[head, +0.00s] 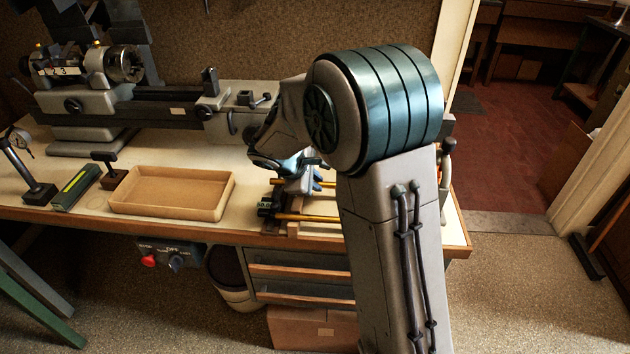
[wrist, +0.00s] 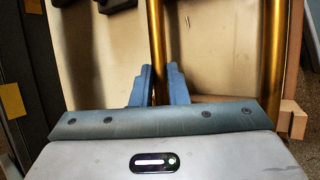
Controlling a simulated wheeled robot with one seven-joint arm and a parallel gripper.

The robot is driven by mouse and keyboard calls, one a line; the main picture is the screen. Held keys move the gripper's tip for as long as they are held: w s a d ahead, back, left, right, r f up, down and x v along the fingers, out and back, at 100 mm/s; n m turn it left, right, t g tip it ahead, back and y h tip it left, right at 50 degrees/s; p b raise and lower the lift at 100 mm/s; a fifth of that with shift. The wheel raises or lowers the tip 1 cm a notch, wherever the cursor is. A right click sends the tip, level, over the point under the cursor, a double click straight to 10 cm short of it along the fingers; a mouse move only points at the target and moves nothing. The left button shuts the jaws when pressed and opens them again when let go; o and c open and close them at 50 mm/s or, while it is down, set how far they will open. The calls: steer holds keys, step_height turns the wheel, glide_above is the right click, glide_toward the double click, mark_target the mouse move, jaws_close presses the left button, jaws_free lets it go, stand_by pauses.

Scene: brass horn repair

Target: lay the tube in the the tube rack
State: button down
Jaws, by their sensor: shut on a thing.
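My gripper (head: 300,180), with blue fingers, is shut on a brass tube (wrist: 157,40), which runs between the fingertips in the wrist view (wrist: 159,78). A second brass tube (wrist: 274,50) runs roughly parallel on the right of that view. My arm hides the tubes' right ends in the head view. I cannot tell whether the held tube touches the rack.
An empty tan tray (head: 172,207) lies left of my gripper on the bench. A lathe (head: 110,85) stands behind. A dark stand (head: 30,180) and a green box (head: 76,188) are at far left. Small dark parts (head: 268,207) sit by the tubes' left ends.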

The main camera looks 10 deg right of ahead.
steer(key=shift+f+b, duration=0.4)
steer(key=shift+f, duration=0.1)
steer(key=c, duration=1.3)
jaws_free()
steer(key=shift+c, duration=0.2)
